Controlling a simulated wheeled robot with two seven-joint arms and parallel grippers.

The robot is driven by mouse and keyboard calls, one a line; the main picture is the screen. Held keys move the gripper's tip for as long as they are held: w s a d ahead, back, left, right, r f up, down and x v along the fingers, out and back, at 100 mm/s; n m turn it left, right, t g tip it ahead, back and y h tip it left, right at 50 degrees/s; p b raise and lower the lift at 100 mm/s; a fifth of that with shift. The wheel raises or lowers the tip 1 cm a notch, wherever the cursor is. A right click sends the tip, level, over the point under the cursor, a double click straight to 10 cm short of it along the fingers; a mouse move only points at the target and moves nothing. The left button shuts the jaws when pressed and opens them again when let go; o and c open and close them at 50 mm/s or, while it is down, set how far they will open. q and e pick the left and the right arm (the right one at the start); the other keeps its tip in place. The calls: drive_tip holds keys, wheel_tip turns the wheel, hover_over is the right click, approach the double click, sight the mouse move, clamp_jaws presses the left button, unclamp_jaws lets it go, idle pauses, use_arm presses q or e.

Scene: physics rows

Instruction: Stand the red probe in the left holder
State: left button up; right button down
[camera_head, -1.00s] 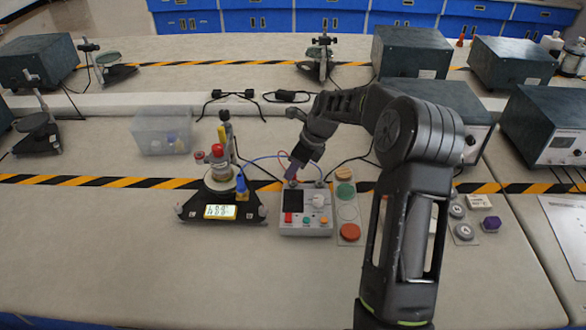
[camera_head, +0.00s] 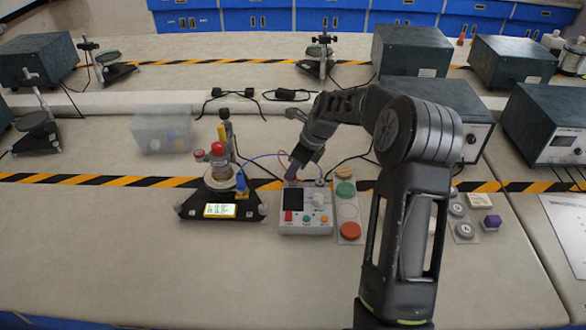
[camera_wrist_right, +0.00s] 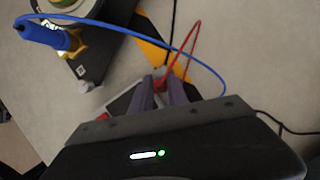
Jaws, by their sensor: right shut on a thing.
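My right gripper (camera_head: 291,173) is low at the back left corner of the grey meter box (camera_head: 318,226). In the right wrist view its fingers (camera_wrist_right: 162,92) are close together, shut on the red probe (camera_wrist_right: 160,80). Only a little red shows between the fingers, with a red lead looping up and right from there; most of the probe is hidden. A blue probe (camera_wrist_right: 42,33) sits in a yellow fitting (camera_wrist_right: 73,46) on the black-based stand (camera_head: 190,207), left of the meter box. I cannot make out which fitting is the left holder. My left gripper is out of view.
A panel with green and red round buttons (camera_head: 350,230) lies right of the meter box. A clear bin (camera_head: 162,134) stands behind the stand to the left. Blue and red leads arc near the gripper. The front of the bench is clear.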

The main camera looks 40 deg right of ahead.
drive_tip(key=shift+f+b, duration=0.3)
drive_tip(key=shift+f, duration=0.25)
idle(0.4)
drive_tip(key=c, duration=1.2)
unclamp_jaws()
drive_tip(key=shift+o, duration=0.3)
drive_tip(key=shift+o, duration=0.9)
wheel_tip(320, 180, up, 8)
drive_tip(key=p, duration=0.6)
drive_tip(key=shift+f, duration=0.2)
drive_tip(key=shift+f, duration=0.1)
